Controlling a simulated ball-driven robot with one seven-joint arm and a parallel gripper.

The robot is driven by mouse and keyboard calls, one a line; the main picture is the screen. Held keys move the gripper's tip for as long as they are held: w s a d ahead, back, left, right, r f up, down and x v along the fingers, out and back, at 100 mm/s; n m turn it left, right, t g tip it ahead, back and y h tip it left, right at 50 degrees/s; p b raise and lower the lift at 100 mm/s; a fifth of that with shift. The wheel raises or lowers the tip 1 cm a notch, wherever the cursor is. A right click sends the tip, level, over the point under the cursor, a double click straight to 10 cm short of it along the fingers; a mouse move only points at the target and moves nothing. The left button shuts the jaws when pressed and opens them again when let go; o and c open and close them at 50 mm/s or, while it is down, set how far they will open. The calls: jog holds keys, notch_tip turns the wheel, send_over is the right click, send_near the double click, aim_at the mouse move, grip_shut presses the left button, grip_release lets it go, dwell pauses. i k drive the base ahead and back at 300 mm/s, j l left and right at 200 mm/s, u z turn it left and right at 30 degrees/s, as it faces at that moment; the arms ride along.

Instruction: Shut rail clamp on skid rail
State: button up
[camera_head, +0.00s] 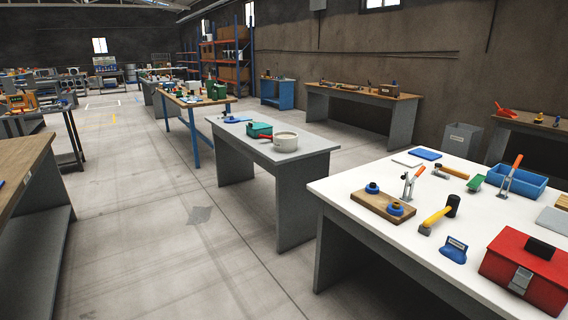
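Two upright metal clamp-like devices with orange-red handles stand on the white-topped table at the right. One clamp-like device (408,187) is behind a wooden board, its handle tilted up to the right. The other clamp-like device (506,182) stands in front of a blue bin, its handle also raised. I cannot tell which of them, if either, is the rail clamp, and I cannot make out a skid rail. My gripper is not in view.
The white-topped table (345,186) also holds a wooden board (372,205) with blue-and-dark round parts, a yellow-handled mallet (438,215), a blue bin (528,184) and a red toolbox (560,268). A grey bench (312,146) stands mid-room. Open concrete floor (150,235) lies to the left.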

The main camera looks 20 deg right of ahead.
aim_at(417, 175)
jog(key=i+j+z, duration=0.25)
jog(key=z, duration=0.2)
jog(key=i+j+z, duration=0.65)
jog(key=j+z, duration=0.2)
jog(key=i+j+z, duration=0.15)
jog(key=j+z, duration=0.25)
jog(key=i+j, duration=0.3)
jog(key=i, duration=0.2)
jog(key=i+j+u, duration=0.1)
jog(key=i+j, duration=0.2)
jog(key=i, duration=0.2)
